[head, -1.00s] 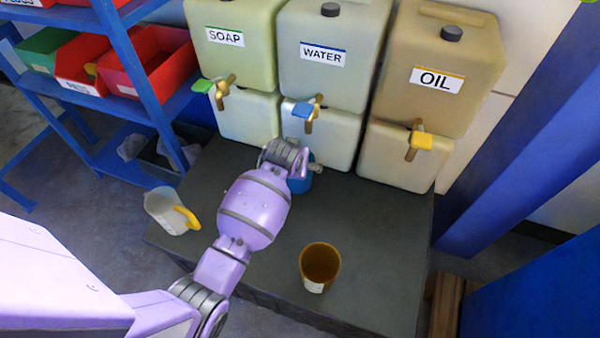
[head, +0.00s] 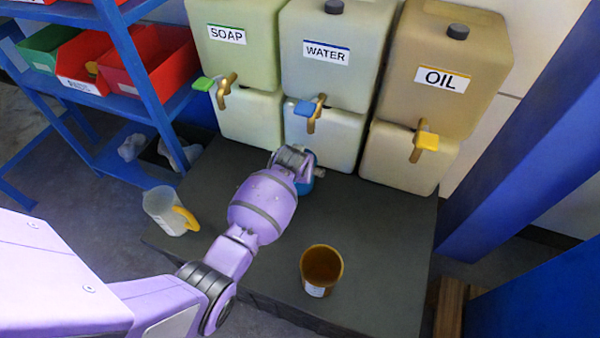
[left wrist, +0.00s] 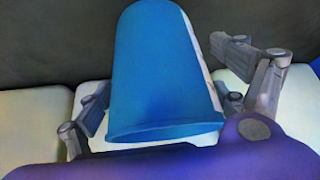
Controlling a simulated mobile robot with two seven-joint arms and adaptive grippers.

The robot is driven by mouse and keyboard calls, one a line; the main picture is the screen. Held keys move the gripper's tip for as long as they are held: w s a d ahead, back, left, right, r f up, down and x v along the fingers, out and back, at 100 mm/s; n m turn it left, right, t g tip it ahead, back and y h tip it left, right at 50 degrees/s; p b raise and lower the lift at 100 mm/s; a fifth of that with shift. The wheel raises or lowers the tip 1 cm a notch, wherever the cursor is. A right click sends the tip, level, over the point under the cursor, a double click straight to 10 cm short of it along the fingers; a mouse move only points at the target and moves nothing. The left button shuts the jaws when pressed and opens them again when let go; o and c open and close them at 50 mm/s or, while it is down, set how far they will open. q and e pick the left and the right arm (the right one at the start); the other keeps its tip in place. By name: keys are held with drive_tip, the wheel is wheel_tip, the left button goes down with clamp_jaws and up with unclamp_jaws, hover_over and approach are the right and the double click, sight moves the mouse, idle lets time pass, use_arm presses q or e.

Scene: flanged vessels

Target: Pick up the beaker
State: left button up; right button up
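A blue cylindrical container (head: 308,182), possibly the beaker, stands on the dark platform in front of the water tank, partly hidden by my left wrist. In the left wrist view the blue container (left wrist: 160,70) fills the middle, with a pale strip on its right side. My left gripper (left wrist: 162,80) has its fingers apart on both sides of it, with a gap on the right. An amber cup (head: 322,268) with a white label stands upright on the platform's front part. A clear jug (head: 160,208) with a yellow handle stands at the left. My right gripper is out of view.
Tanks labelled soap (head: 236,70), water (head: 325,85) and oil (head: 445,55) line the back, with taps sticking out. A blue shelf (head: 150,75) with bins stands at left. The dark platform (head: 385,225) is clear right of the amber cup.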

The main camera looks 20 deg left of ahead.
use_arm(q)
drive_tip(key=c, duration=1.4)
drive_tip(key=shift+r, duration=0.1)
drive_tip(key=shift+c, duration=1.3)
drive_tip(key=shift+w+r, duration=0.1)
